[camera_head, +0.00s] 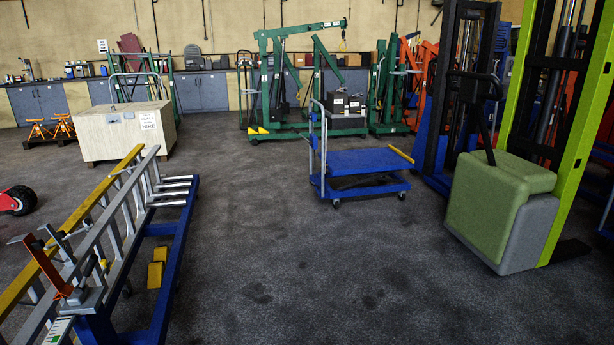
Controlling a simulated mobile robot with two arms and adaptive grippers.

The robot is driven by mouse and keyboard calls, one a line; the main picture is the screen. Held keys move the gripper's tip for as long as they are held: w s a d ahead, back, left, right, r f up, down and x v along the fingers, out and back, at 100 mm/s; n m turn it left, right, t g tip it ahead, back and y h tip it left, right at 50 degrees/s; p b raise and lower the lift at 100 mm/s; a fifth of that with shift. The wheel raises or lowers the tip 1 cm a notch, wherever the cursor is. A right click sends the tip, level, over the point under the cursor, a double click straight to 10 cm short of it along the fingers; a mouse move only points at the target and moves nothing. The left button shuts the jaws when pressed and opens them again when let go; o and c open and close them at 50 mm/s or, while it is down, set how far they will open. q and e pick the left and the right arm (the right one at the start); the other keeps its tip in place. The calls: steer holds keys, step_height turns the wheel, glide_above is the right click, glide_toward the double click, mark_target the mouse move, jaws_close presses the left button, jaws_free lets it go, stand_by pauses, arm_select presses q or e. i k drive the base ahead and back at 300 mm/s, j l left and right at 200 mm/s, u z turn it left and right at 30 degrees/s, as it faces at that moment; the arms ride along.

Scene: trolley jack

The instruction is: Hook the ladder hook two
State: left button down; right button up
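A ladder with silver rails and one yellow rail (85,220) lies along a blue wheeled frame (178,255) at the left. An orange upright bracket with a grey top (48,268) stands at the ladder's near end, beside a dark bent metal piece (60,243). These may be ladder hooks, but I cannot tell which is hook two or whether either is hooked. A yellow block (155,275) shows low on the blue frame. Neither of my grippers is in view.
A wooden crate (105,135) stands behind the ladder. A blue platform trolley (365,162) is right of centre. A green and grey stacker (500,205) stands at the right. Green cranes (285,85) line the back. The middle floor (300,265) is clear.

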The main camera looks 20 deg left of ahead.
mark_target(72, 260)
steer(key=i+j+u, duration=0.2)
steer(key=i+u, duration=0.25)
steer(key=i, duration=0.5)
steer(key=i+l+u, duration=0.1)
steer(key=i+u, duration=0.35)
steer(key=i, duration=0.45)
steer(key=i+u, duration=0.3)
steer(key=i, duration=0.2)
steer(key=i+u, duration=0.3)
steer(key=i, duration=0.15)
steer(key=i+l+u, duration=0.3)
steer(key=i, duration=0.2)
steer(key=i+j+u, duration=0.5)
steer(key=i+l, duration=0.1)
